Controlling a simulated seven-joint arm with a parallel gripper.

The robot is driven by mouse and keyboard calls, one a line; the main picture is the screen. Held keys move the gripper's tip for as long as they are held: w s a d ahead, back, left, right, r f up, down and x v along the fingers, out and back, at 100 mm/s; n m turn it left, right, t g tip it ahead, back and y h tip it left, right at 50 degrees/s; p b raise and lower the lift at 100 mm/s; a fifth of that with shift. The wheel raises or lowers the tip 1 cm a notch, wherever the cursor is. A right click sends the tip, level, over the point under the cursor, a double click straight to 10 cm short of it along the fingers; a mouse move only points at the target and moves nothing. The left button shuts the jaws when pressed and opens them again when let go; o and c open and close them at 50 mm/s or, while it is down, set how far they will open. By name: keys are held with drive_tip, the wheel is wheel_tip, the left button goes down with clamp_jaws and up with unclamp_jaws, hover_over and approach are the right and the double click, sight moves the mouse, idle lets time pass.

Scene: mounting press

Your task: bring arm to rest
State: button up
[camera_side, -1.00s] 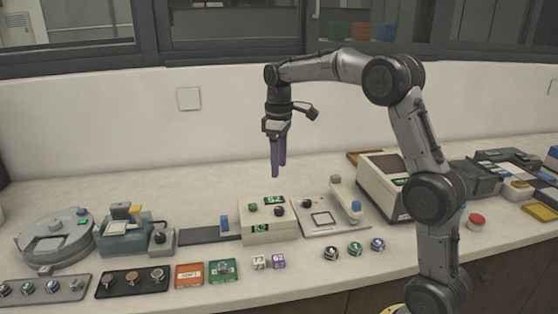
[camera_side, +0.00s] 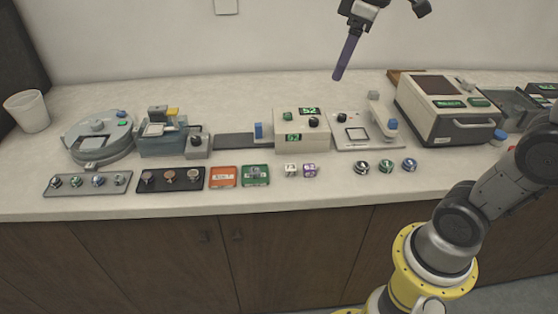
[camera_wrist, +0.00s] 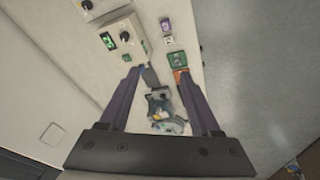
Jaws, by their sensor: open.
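My gripper (camera_side: 345,62) hangs high above the back of the bench in the side view, with its purple fingers pointing down and nothing beneath them close by. In the wrist view its two purple fingers (camera_wrist: 160,95) stand apart with nothing held between them. The cream press box (camera_side: 301,131) with green displays stands on the bench below and to the left of the gripper. It also shows at the upper left of the wrist view (camera_wrist: 103,42). The upper part of the gripper and arm is cut off by the top of the side view.
A round grey machine (camera_side: 100,138), a blue-grey unit (camera_side: 163,137) and a large cream machine (camera_side: 445,112) line the bench. In front lie a grey tray (camera_side: 88,184), a black tray (camera_side: 171,180), orange (camera_side: 223,177) and green (camera_side: 255,175) boxes, small cubes and round pieces. A white cup (camera_side: 28,111) stands far left.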

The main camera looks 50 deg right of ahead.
drive_tip(key=s+a+f+m+t, duration=0.2)
drive_tip(key=s+a+f+m, duration=0.2)
drive_tip(key=s+f, duration=0.6)
drive_tip(key=s, duration=0.3)
drive_tip(key=shift+s+f, duration=0.15)
drive_tip(key=shift+s, duration=0.2)
